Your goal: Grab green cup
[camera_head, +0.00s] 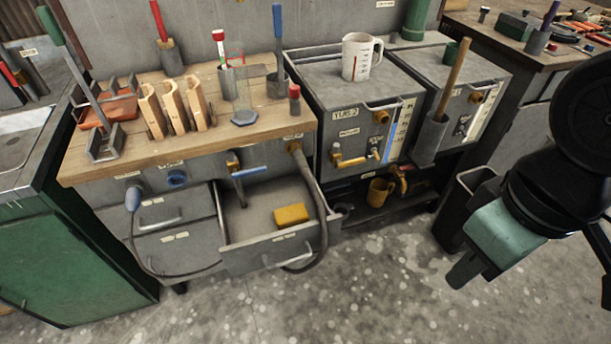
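A small dark green cup (451,52) stands on top of the right grey cabinet, partly hidden by a slanted wooden handle. A taller green cylinder (416,18) stands behind it, cut off by the top edge; I cannot tell if it is a cup. My gripper (466,270) hangs at the right, in front of and below the cabinets, well apart from the cup. Its fingers are not clear enough to show whether they are open or shut.
A white measuring jug (359,56) stands left of the green cup. The wooden handle (455,75) rises from a grey holder (428,138). An open drawer (262,249) holds a yellow block (291,215). A yellow mug (380,191) sits on the low shelf. The front floor is clear.

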